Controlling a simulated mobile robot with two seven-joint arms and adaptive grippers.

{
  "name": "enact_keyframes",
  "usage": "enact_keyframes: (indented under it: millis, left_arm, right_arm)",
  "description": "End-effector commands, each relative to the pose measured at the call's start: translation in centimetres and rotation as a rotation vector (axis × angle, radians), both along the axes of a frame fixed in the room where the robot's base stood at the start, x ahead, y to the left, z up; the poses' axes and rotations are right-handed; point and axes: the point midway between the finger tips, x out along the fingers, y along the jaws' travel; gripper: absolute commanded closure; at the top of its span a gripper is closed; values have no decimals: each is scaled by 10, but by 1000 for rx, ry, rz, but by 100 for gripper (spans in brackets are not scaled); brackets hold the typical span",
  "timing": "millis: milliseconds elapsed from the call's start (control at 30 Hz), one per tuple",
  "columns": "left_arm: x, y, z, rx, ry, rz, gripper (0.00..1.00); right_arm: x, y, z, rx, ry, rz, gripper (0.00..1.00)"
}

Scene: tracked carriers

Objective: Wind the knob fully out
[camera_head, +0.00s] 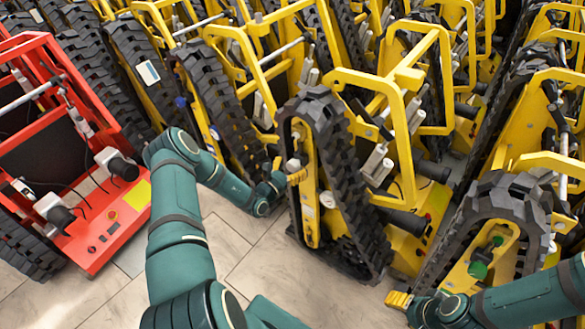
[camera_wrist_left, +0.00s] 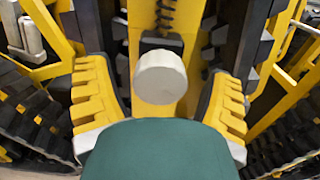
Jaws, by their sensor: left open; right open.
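A pale grey round knob (camera_wrist_left: 162,77) sits on a dark mount on a yellow carrier frame (camera_wrist_left: 160,22) in the left wrist view. It lies between the yellow ribbed fingers of my left gripper (camera_head: 294,173), with a clear gap on each side. That gripper is open, at the tracked side of the yellow carrier in the middle of the head view. From there I cannot tell the knob clearly from the fingers. My right gripper (camera_head: 398,299) is open and empty at the lower right, in front of another track; its fingers are only partly visible.
Yellow tracked carriers stand close together across the back. A black track (camera_head: 335,130) rises beside my left gripper. A red carrier (camera_head: 100,246) stands at left. A yellow carrier with a green knob (camera_head: 478,269) is at lower right. Tiled floor (camera_head: 245,240) is free between.

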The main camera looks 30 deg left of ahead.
Motion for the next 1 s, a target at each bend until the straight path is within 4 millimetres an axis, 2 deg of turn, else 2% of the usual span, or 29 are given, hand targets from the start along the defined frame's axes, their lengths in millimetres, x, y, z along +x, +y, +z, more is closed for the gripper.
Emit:
enact_keyframes:
  millis: [267, 300, 367, 400, 500, 733, 1000]
  left_arm:
    - [2, 0, 0, -1, 1, 0, 19]
    - [2, 0, 0, -1, 0, 0, 22]
    - [2, 0, 0, -1, 0, 0, 43]
    - [2, 0, 0, -1, 0, 0, 57]
    - [2, 0, 0, -1, 0, 0, 87]
    - [1, 0, 0, -55, 5, 1, 87]
    - [1, 1, 0, -343, 28, 3, 88]
  right_arm:
    - [0, 0, 0, 0, -1, 0, 42]
    - [0, 0, 0, 0, -1, 0, 42]
    - [0, 0, 0, 0, -1, 0, 42]
    - [0, 0, 0, 0, -1, 0, 42]
    - [0, 0, 0, 0, -1, 0, 42]
    - [0, 0, 2, 0, 0, 0, 42]
    - [-2, 0, 10, 1, 4, 0, 42]
